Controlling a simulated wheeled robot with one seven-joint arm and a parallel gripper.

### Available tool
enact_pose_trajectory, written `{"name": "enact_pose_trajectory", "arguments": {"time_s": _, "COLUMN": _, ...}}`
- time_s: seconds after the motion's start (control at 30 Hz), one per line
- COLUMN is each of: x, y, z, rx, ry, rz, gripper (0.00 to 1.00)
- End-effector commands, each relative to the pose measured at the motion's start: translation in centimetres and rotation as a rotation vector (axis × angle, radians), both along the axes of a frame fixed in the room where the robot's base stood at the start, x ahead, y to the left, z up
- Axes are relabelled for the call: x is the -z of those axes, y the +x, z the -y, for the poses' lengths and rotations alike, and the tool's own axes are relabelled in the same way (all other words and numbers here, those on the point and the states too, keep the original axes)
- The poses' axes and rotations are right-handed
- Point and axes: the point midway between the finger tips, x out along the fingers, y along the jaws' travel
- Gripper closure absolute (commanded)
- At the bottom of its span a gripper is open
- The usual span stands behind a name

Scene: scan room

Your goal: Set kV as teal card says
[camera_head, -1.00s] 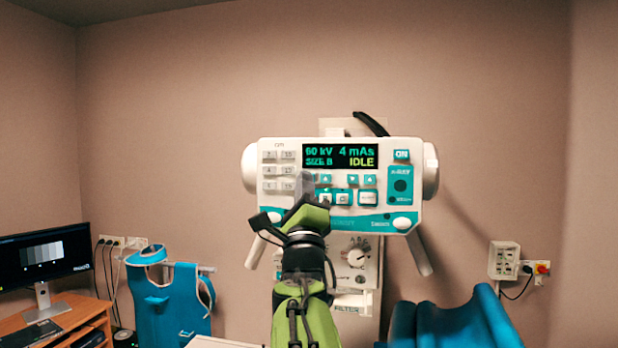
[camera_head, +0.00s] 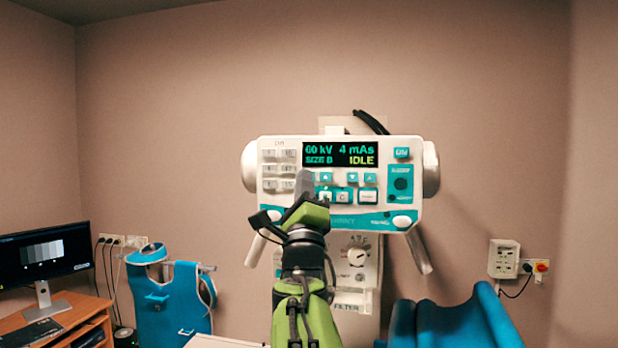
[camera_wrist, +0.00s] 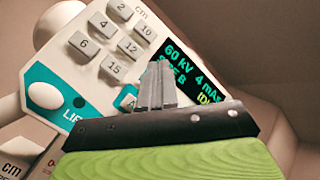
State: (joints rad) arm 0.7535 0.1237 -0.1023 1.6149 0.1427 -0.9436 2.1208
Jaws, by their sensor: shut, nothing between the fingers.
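The X-ray control panel (camera_head: 280,211) is white and teal and hangs on the wall stand. Its display (camera_head: 340,154) reads 60 kV, 4 mAs, SIZE B, IDLE; it also shows in the wrist view (camera_wrist: 190,75). Teal arrow keys (camera_head: 326,177) sit below the display. My gripper (camera_head: 305,178) is shut and empty, its tips in front of the panel at the left end of the arrow-key row. In the wrist view my gripper (camera_wrist: 157,85) covers part of the keys below the display. I cannot tell whether the tips touch a key. I make out no teal card.
Grey number keys (camera_head: 279,170) lie left of the display. A dial (camera_head: 357,257) is below the panel. A teal apron (camera_head: 170,303) hangs at left beside a desk with a monitor (camera_head: 45,254). A blue cushioned piece (camera_head: 455,325) stands at lower right.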

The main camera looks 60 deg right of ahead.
Motion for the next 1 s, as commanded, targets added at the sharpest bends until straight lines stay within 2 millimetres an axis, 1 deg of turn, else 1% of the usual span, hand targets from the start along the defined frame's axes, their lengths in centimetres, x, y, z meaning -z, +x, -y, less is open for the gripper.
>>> {"name": "enact_pose_trajectory", "arguments": {"time_s": 0.73, "x": 0.0, "y": 0.01, "z": 0.02, "rx": 0.0, "ry": 0.0, "rz": 0.0, "gripper": 1.0}}
{"name": "enact_pose_trajectory", "arguments": {"time_s": 1.0, "x": 0.08, "y": 0.31, "z": 0.79, "rx": 0.0, "ry": 0.0, "rz": 0.0, "gripper": 1.0}}
